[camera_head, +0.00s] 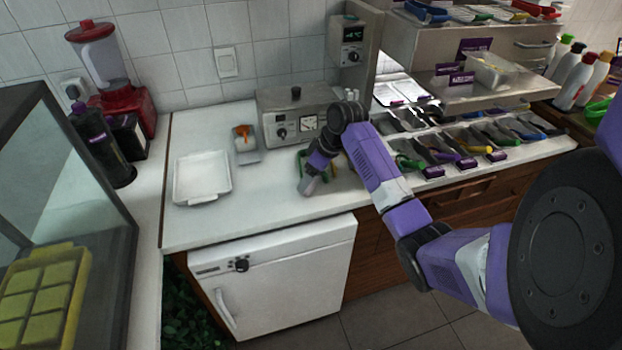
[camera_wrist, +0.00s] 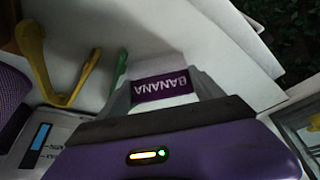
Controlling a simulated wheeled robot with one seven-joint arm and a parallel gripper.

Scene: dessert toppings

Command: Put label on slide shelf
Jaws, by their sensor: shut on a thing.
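My gripper (camera_head: 308,187) is low over the white counter, in front of the metal box with dials. In the wrist view its fingers are shut on a purple label (camera_wrist: 161,87) that reads "BANANA" in white, upside down in that picture. The label is too small to make out in the head view. I cannot tell whether this is the slide shelf.
Yellow tongs (camera_wrist: 58,85) and a green handle (camera_wrist: 118,72) lie left of the label in the wrist view. A white tray (camera_head: 202,178) and a small dish with an orange thing (camera_head: 245,140) stand on the counter. Topping bins with tongs (camera_head: 440,150) fill the right side.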

